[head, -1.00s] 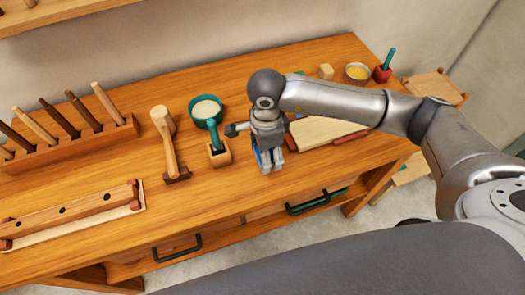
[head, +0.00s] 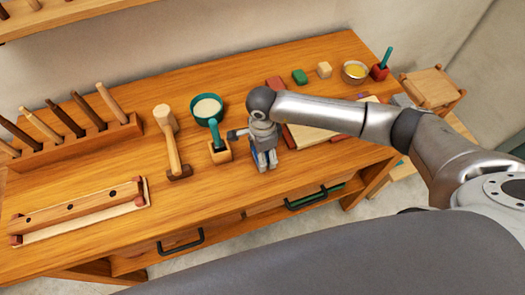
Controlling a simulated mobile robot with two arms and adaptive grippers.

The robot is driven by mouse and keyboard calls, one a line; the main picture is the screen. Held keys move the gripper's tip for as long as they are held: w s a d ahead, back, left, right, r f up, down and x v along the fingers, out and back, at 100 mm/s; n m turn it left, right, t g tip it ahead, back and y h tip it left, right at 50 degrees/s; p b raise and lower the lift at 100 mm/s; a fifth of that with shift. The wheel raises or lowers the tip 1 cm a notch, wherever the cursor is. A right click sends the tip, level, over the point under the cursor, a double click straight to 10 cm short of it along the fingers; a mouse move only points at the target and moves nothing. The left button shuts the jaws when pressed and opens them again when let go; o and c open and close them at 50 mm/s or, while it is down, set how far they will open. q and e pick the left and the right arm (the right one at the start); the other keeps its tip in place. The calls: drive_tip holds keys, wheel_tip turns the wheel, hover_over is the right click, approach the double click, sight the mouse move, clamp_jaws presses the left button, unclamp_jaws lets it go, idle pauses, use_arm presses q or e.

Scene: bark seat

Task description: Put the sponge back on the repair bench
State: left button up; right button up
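My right arm comes in from the right, and its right gripper (head: 264,164) points down over the front part of the wooden repair bench (head: 222,180). Something blue (head: 256,158) shows at the fingers. I cannot tell whether it is a held sponge or part of the gripper, and the finger gap is not clear. No sponge can be identified for certain. A pale yellow block (head: 324,69) and a green block (head: 300,76) lie at the back right of the bench. My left gripper is not in view.
A mallet (head: 171,145), a green cup (head: 207,109) and a small wooden holder (head: 219,152) stand left of the gripper. A tool rack (head: 75,145) and a drilled bar (head: 78,208) are further left. A bowl (head: 355,71) and red pot (head: 379,73) stand at the back right.

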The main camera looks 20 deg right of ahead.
drive_tip(key=shift+f, duration=0.2)
drive_tip(key=o, duration=0.9)
drive_tip(key=shift+r, duration=0.1)
drive_tip(key=shift+r, duration=0.2)
drive_tip(key=shift+w+r, duration=0.1)
drive_tip(key=shift+r, duration=0.2)
wheel_tip(320, 180, up, 10)
drive_tip(key=b, duration=0.3)
drive_tip(key=shift+f+b, duration=0.1)
drive_tip(key=shift+b, duration=0.3)
drive_tip(key=shift+r, duration=0.75)
